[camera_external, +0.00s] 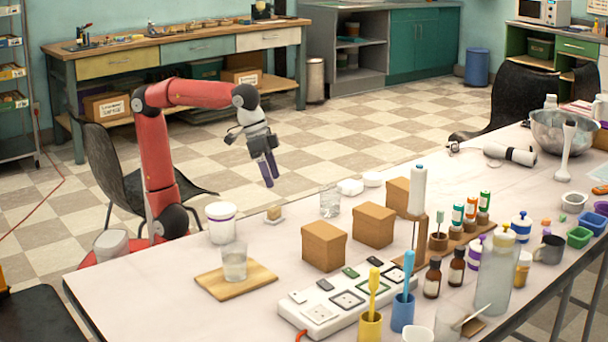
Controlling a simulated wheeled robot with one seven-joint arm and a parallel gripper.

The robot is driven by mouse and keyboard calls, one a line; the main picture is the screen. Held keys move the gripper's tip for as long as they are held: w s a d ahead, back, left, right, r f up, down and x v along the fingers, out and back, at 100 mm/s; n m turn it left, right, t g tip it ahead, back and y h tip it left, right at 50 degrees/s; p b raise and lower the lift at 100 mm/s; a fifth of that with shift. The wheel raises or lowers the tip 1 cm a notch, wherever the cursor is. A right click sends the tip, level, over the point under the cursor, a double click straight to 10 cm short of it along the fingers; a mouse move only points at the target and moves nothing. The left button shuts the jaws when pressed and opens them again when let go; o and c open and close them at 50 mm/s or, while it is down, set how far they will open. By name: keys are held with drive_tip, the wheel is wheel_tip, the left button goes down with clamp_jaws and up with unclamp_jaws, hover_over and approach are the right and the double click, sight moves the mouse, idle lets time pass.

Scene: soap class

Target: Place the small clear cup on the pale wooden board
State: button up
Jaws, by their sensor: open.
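A clear cup (235,264), partly filled, stands upright on the pale wooden board (262,279) at the table's front left. A second clear cup (329,203) stands upright farther back, behind the brown boxes. I cannot tell from this view which of the two is the small one. My gripper (270,172) points down, open and empty, in the air near the table's back edge. It is apart from both cups, up and left of the farther cup and above and behind the board.
Bottles and tall brushes crowd the table's right side.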

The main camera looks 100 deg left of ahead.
drive_tip(key=s+a+f+t+y, duration=0.1)
drive_tip(key=s+a+f, duration=1)
drive_tip(key=f, duration=0.1)
drive_tip(key=shift+s+f+t+y, duration=0.3)
drive_tip(key=shift+s+f+t, duration=0.1)
